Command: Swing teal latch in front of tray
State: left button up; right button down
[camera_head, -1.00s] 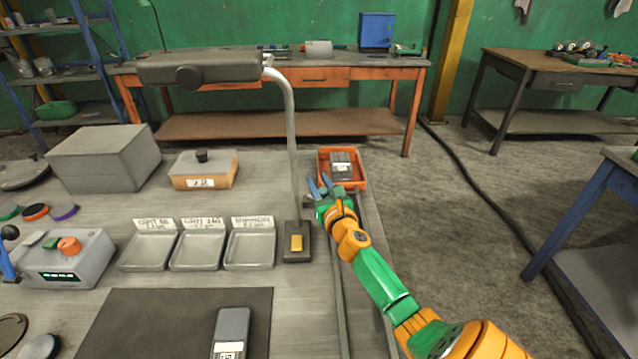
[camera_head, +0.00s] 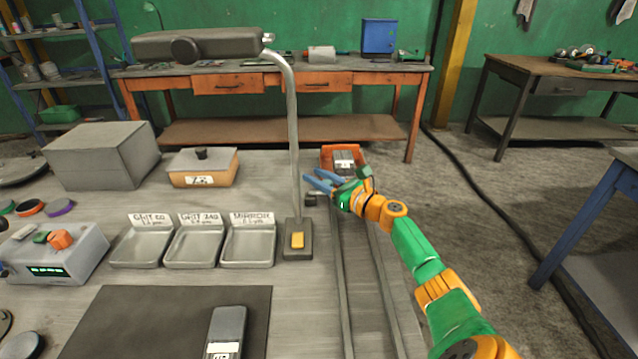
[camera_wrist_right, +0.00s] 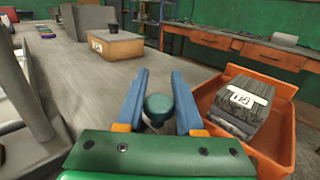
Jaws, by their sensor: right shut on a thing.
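The teal latch shows as a round teal knob (camera_wrist_right: 158,106) between the blue fingers of my right gripper in the right wrist view. My right gripper (camera_head: 318,181) is shut on this knob, just in front of the orange tray (camera_head: 326,153). The tray holds a dark grey labelled block (camera_head: 344,160); in the wrist view the tray (camera_wrist_right: 277,140) is right of the fingers. In the head view, the fingers point left and the latch cannot be made out. My left gripper is not in view.
Two rails (camera_head: 338,270) run along the bench's right side below my right arm. A lamp post (camera_head: 293,130) stands on a dark base left of the gripper. A small dark block (camera_head: 311,200) sits near the fingers. Three labelled trays (camera_head: 192,262) lie further left.

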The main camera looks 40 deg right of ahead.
aim_at(331, 184)
dwell(0.4)
jog(key=c, duration=0.5)
grip_release()
jog(key=shift+w+f, duration=0.1)
jog(key=shift+w, duration=0.05)
jog(key=shift+c, duration=0.2)
jog(key=shift+s+d+p, duration=0.2)
jog(key=shift+s+p, duration=0.1)
jog(key=shift+s, duration=1.5)
jog(key=shift+s+d+p, duration=0.15)
jog(key=shift+s+p, duration=0.1)
jog(key=shift+s, duration=1.55)
